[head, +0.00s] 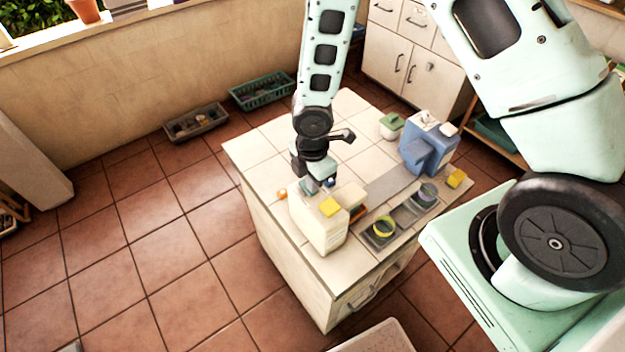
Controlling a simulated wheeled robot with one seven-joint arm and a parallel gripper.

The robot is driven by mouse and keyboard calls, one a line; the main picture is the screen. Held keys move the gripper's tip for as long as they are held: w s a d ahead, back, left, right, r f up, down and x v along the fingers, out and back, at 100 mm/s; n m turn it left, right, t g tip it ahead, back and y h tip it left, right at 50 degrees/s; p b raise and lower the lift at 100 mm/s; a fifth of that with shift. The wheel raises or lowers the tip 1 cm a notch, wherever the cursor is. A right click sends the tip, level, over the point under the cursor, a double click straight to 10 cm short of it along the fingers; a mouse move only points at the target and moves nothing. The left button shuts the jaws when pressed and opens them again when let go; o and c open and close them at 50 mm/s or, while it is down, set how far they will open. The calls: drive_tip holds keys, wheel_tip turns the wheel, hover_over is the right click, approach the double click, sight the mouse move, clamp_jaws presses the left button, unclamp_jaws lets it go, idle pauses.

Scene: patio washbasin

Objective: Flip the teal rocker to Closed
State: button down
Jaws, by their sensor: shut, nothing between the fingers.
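My gripper (314,186) points down at the back left of a cream box (319,228) on the tiled counter. Its fingertips are small here and sit close over the box top; I cannot tell whether they touch it. The jaws are shut with nothing between them. A small blue-teal patch shows at the fingertips, but I cannot tell whether it is the teal rocker or part of my gripper. The rocker's position cannot be read.
A blue machine (424,150) and a green-lidded pot (391,125) stand at the counter's back right. A yellow sponge (457,179) lies near the right edge. Tiled floor is clear at left.

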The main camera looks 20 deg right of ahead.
drive_tip(key=shift+f+b, duration=0.2)
drive_tip(key=shift+b, duration=0.1)
drive_tip(key=shift+s, duration=0.1)
drive_tip(key=shift+w+r+p, duration=0.25)
drive_tip(key=shift+w+p, duration=0.05)
drive_tip(key=shift+p, duration=0.15)
drive_tip(key=shift+w+a+r+p, duration=0.1)
drive_tip(key=shift+w+r+p, duration=0.05)
drive_tip(key=shift+w+p, duration=0.3)
